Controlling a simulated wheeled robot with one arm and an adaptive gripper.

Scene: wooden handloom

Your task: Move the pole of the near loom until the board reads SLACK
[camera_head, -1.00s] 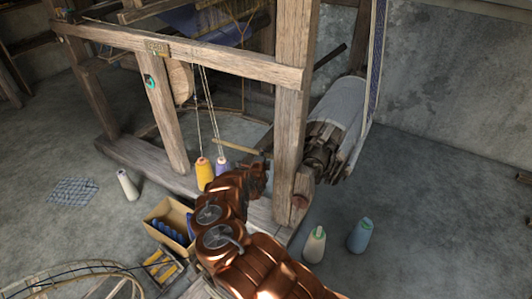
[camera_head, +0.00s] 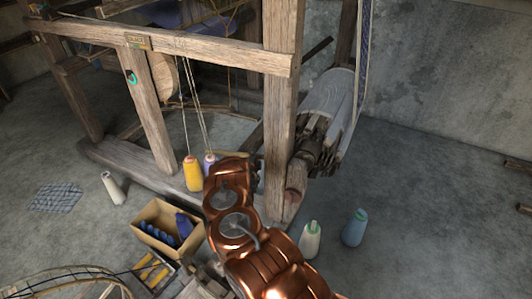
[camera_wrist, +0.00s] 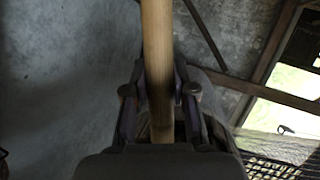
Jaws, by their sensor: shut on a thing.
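In the wrist view a pale round wooden pole (camera_wrist: 157,55) runs upright between the two jaws of my gripper (camera_wrist: 159,94), which is shut on it. In the head view a short pale stretch of the pole (camera_head: 234,153) shows behind my arm. My gripper (camera_head: 257,171) is beside the front post of the near loom (camera_head: 280,110), mostly hidden by my copper arm. The small board (camera_head: 137,41) is on the loom's top beam; its lettering is too small for me to read surely.
A cloth roller (camera_head: 330,105) is right of the post. Yellow (camera_head: 193,174), white (camera_head: 310,240) and blue (camera_head: 354,228) cones stand near the loom. An open box (camera_head: 150,218) and a wheel (camera_head: 70,283) are at lower left.

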